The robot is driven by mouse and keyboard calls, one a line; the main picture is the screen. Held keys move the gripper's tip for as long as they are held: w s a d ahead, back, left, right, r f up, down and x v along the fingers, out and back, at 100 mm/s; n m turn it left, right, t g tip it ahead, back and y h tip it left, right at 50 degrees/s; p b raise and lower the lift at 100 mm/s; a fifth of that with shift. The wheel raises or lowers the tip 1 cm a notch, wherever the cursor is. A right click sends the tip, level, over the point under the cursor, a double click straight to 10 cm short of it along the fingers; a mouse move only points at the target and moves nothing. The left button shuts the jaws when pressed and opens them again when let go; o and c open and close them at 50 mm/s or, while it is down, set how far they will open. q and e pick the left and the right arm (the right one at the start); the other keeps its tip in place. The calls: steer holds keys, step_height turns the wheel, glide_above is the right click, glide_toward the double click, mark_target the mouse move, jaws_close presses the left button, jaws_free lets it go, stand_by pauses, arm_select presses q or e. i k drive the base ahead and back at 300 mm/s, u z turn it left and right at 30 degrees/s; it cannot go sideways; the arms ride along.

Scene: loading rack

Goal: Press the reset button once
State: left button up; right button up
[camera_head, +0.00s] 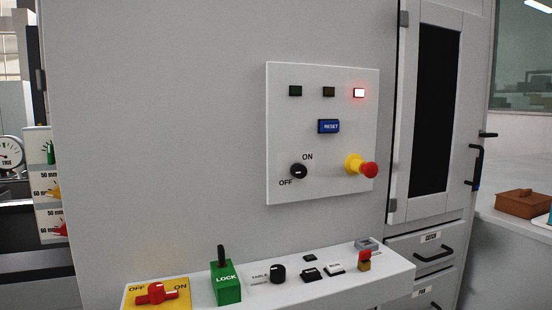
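The blue reset button (328,126), lettered RESET, sits in the middle of a light grey control panel (322,190) on the machine wall. Above it are three small lamps: a dark green one (295,91), a dark amber one (329,92) and a lit red one (359,93). Below it are a black ON/OFF knob (298,171) and a red mushroom button on a yellow base (368,169). Nothing covers the reset button. Neither of my grippers shows in the head view.
A white ledge (240,301) below the panel juts out, carrying a red switch (156,293), a green LOCK block (225,283), a black knob (278,273) and small buttons. A cabinet door (434,110) with a dark window stands right. The space before the panel is clear.

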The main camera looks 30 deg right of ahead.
mark_target(325, 126)
steer(key=z, duration=1.3)
